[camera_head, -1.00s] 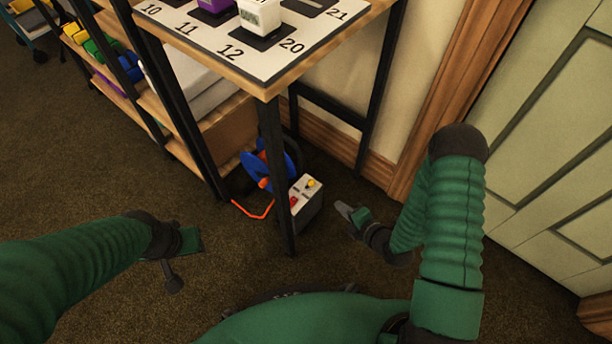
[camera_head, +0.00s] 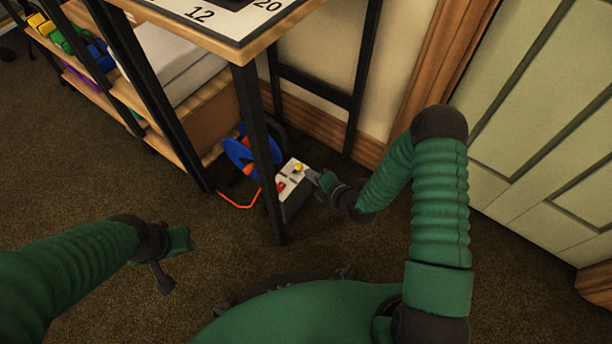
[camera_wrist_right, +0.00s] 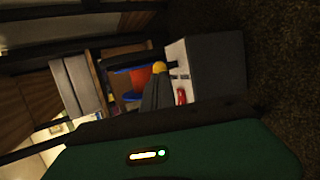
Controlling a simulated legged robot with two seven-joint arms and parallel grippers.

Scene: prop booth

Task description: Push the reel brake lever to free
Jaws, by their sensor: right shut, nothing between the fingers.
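The reel (camera_head: 240,154), blue with orange, stands on the floor under the table's corner, partly behind a black table leg. Beside it is a grey-white control box (camera_head: 291,192) with a yellow knob (camera_head: 298,167) and a red part (camera_head: 281,186) on top. In the right wrist view the yellow knob (camera_wrist_right: 158,67) shows just past my fingers. My right gripper (camera_head: 314,178) is shut and empty, its tip at the box's right edge, close to the knob; I cannot tell whether it touches. My left gripper (camera_head: 172,262) is over the floor at left, its jaw opening unclear.
The black table leg (camera_head: 262,160) rises just left of the box. A wooden shelf unit (camera_head: 195,110) stands behind at left. An orange cord (camera_head: 236,203) lies on the floor. A green door (camera_head: 545,150) is at right. The carpet in front is clear.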

